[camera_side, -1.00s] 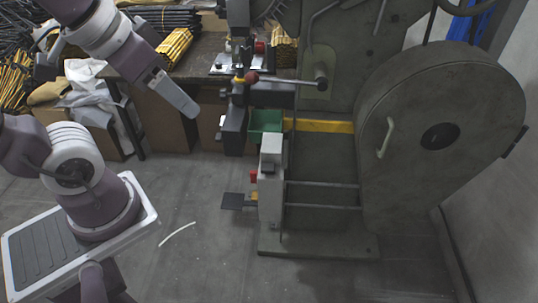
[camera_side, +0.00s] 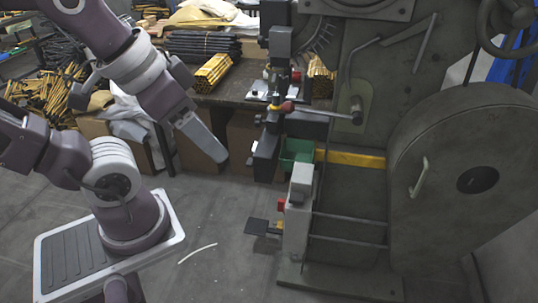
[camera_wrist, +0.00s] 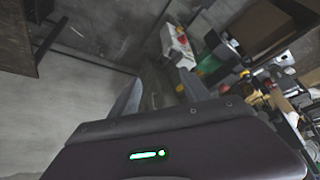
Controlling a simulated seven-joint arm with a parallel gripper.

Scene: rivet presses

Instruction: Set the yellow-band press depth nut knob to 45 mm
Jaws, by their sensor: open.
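The grey-green press (camera_side: 350,215) with a yellow band (camera_side: 352,159) stands right of centre in the side view. On its head are a lever with a red ball (camera_side: 287,106) and a small yellow ring (camera_side: 272,116). I cannot tell which part is the depth nut knob, and no depth scale is readable. My gripper (camera_side: 212,146) is left of the press head, apart from it, pointing down and right. In the wrist view my gripper (camera_wrist: 162,94) has its two fingers spread with nothing between them.
A green bin (camera_side: 296,151) sits by the yellow band. A grey box (camera_side: 300,190) with a red part stands below it. A workbench (camera_side: 235,97) behind carries yellow and black bundles. Bare floor (camera_side: 215,225) lies between my base and the press.

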